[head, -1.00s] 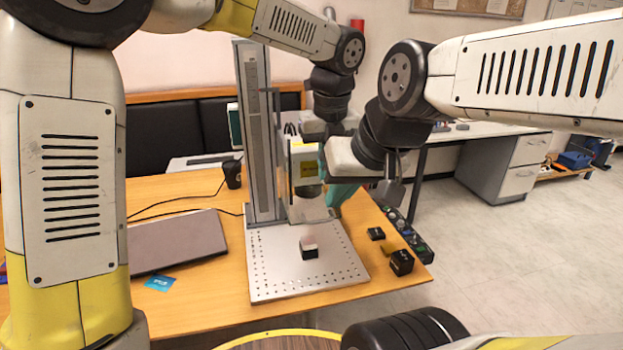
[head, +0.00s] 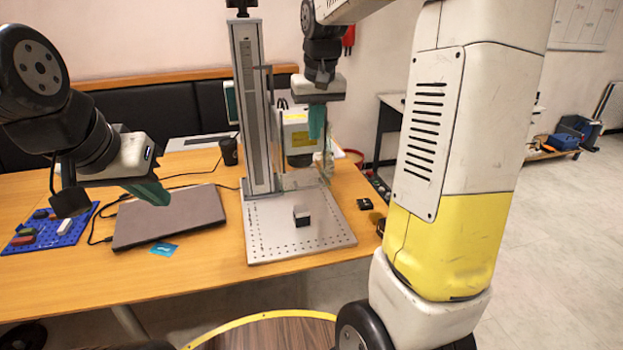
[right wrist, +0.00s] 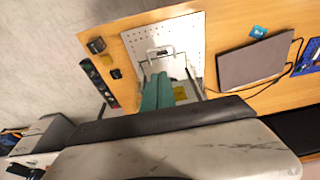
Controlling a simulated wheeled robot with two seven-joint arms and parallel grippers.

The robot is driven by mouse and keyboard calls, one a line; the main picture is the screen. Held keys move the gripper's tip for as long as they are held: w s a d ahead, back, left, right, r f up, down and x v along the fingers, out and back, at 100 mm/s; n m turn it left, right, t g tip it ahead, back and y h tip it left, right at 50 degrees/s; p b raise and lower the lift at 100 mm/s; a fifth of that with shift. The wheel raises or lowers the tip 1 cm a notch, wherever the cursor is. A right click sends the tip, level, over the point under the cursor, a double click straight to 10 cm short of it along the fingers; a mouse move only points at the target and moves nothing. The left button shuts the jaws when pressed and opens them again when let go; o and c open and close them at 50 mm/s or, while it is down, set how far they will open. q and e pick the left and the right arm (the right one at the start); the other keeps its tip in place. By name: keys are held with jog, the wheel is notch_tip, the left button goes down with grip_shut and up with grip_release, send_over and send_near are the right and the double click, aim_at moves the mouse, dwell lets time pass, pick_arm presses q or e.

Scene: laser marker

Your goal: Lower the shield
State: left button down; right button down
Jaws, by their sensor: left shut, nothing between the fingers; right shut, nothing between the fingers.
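The laser marker's tall grey column (head: 252,110) stands at the back of a perforated metal plate (head: 275,245). Its white laser head (head: 297,130) has a yellow label. The clear shield (head: 300,180) hangs below the head, above the plate; its outline is faint. In the right wrist view the shield's frame (right wrist: 150,52) shows as a thin bracket over the plate. My right gripper (head: 317,125), with teal fingers, is shut and empty beside the head; its fingers (right wrist: 158,92) point towards the frame, contact unclear. My left gripper (head: 152,192) is shut and empty, above the laptop.
A small black-and-white block (head: 302,216) sits on the plate. A closed laptop (head: 170,217), a blue card (head: 164,249) and a blue board with coloured pieces (head: 50,230) lie left of it. A black cup (head: 229,151) stands behind. Small black items (head: 365,204) lie right.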

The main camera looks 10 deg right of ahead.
send_near(313, 176)
jog(key=f, duration=0.2)
jog(key=s+f, duration=0.1)
jog(key=f, duration=0.1)
jog(key=a+f, duration=0.1)
jog(key=f, duration=0.1)
jog(key=shift+s+f, duration=0.2)
jog(key=shift+s, duration=0.05)
pick_arm(q)
jog(key=shift+s+a+f+n, duration=0.2)
jog(key=shift+s+a+n, duration=0.1)
jog(key=shift+s+n, duration=0.4)
pick_arm(e)
jog(key=shift+f, duration=0.45)
pick_arm(q)
jog(key=shift+w, duration=0.15)
pick_arm(e)
jog(key=s+x, duration=0.2)
jog(key=x, duration=1.1)
jog(key=shift+s+f, duration=0.5)
jog(key=shift+f, duration=0.1)
jog(key=shift+d, duration=0.1)
